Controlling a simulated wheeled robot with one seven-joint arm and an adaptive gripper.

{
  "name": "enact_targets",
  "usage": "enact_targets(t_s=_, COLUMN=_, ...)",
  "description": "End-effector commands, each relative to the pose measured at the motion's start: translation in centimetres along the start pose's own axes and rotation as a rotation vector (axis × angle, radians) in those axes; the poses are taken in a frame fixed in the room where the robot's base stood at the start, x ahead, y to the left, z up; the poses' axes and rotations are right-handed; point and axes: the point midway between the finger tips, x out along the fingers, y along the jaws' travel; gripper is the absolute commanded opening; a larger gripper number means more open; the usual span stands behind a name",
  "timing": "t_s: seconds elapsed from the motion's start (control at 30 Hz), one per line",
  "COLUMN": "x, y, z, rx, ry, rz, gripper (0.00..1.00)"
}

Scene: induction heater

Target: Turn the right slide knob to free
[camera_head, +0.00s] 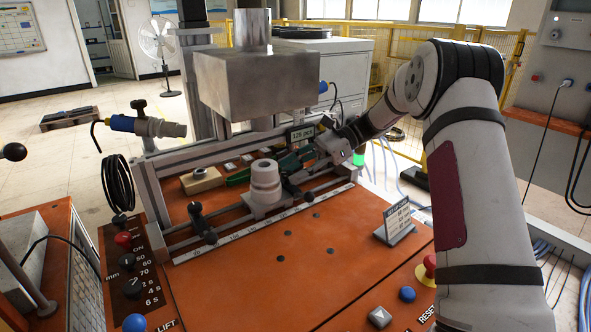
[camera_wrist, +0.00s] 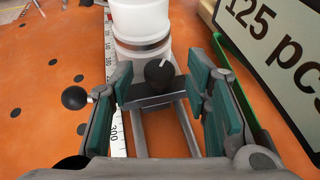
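The right slide knob (camera_wrist: 158,73) is a round black knob with a white pointer mark, on a dark slide block at the end of the rails. In the wrist view it lies between the two green-padded fingers of my gripper (camera_wrist: 159,80), with a visible gap on both sides. My gripper is open and does not appear to touch it. In the head view my gripper (camera_head: 290,165) is at the right end of the slide rails and largely hides the knob. A black ball handle (camera_wrist: 75,97) sticks out from the slide block, left of the fingers; it also shows in the head view (camera_head: 308,196).
A white cylinder (camera_head: 265,178) stands on the rails left of my gripper, beneath a large metal block (camera_head: 257,80). A "125 pcs" sign (camera_wrist: 270,55) is close to the right finger. The left slide knob (camera_head: 195,208) is further left.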

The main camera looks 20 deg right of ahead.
Motion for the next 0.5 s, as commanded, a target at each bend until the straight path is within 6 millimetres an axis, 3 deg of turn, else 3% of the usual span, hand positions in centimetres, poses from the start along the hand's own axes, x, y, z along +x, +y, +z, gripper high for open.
enact_targets(t_s=0.27, x=-0.2, y=0.0, z=-0.1, rx=0.001, ry=0.001, rz=-0.001, gripper=0.44)
enact_targets(t_s=0.5, x=-3.4, y=0.0, z=-0.2, rx=0.001, ry=0.002, rz=-0.004, gripper=0.44)
